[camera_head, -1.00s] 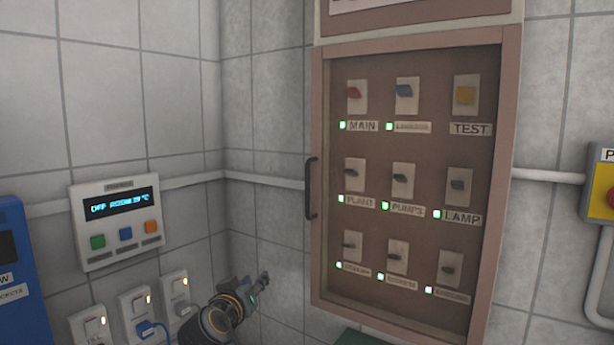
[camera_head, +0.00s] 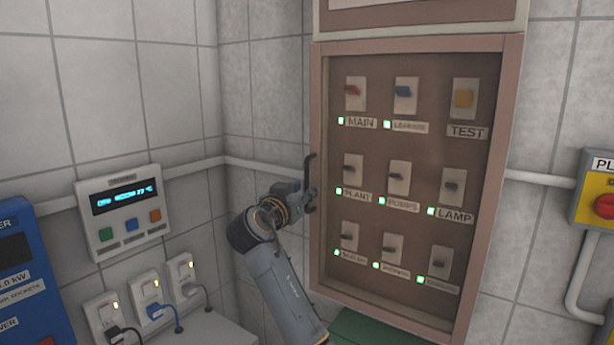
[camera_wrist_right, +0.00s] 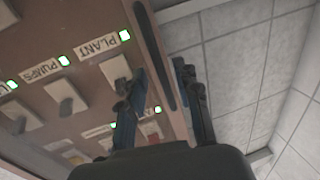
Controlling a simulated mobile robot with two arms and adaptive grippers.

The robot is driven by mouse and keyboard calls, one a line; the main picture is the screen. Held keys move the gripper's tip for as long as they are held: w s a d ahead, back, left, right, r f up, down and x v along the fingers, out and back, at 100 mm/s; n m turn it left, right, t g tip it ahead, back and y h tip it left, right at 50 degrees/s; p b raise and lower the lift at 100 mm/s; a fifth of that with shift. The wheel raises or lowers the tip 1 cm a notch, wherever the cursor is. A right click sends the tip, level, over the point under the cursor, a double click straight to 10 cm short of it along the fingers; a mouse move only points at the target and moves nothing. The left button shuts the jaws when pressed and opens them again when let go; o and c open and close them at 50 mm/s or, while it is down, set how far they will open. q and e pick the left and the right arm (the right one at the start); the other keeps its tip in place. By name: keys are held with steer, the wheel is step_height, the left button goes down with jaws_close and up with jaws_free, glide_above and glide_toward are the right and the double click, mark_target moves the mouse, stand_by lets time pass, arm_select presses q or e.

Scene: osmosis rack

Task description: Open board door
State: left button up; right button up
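The board door (camera_head: 418,215) is a brown-framed clear panel over rows of switches, and it is closed. Its dark vertical handle (camera_head: 310,168) is on the left edge of the frame. My right gripper (camera_head: 308,196) is at the lower half of the handle. In the right wrist view the gripper (camera_wrist_right: 160,70) has its fingers apart, with the handle (camera_wrist_right: 153,50) running between them. One finger is over the door side and the other over the wall side. Whether either finger touches the handle I cannot tell. My left gripper is not in view.
A wall controller (camera_head: 122,216) with a display and several lit socket switches (camera_head: 145,290) are to the left. A blue unit (camera_head: 25,275) stands at the far left. A yellow box with a red knob (camera_head: 600,205) is at right. Tiled wall surrounds the board.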

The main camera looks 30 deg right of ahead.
steer(key=shift+p+x, duration=0.45)
steer(key=shift+x, duration=0.95)
jaws_close()
steer(key=shift+a, duration=0.1)
